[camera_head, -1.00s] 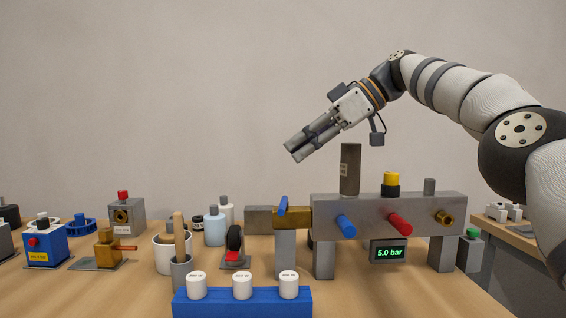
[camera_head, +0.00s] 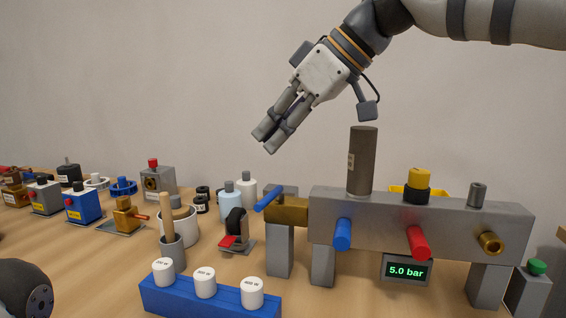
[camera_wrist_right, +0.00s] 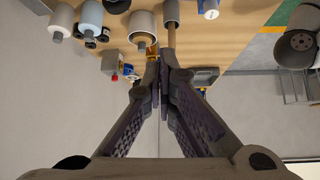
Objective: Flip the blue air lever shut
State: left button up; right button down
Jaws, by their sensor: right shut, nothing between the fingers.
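The blue air lever (camera_head: 269,198) is a short blue bar on a brass valve (camera_head: 291,209) at the left end of the grey manifold. It lies slanted in the picture, across the line of the valve body. My right gripper (camera_head: 265,141) is above the lever in the picture, clear of it, with its fingers together and empty. The closed fingertips also show in the right wrist view (camera_wrist_right: 158,58); the lever cannot be made out there. My left gripper is not in view.
The manifold (camera_head: 464,222) carries a tall dark cylinder (camera_head: 361,165), a blue knob (camera_head: 342,234), a red knob (camera_head: 418,243) and a brass port (camera_head: 490,243). A display (camera_head: 408,270) reads 5.0 bar. A blue rack (camera_head: 205,303) with white caps stands in front. Bottles and pots crowd the left.

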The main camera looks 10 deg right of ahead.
aim_at(270, 202)
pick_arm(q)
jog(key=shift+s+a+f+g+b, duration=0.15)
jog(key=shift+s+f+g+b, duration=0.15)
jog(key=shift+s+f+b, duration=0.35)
pick_arm(e)
notch_tip(270, 202, down, 8)
jog(key=w+a, duration=0.1)
jog(key=a, duration=0.1)
jog(key=shift+a, duration=0.25)
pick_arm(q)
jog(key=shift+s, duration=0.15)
pick_arm(e)
jog(key=shift+w, duration=0.15)
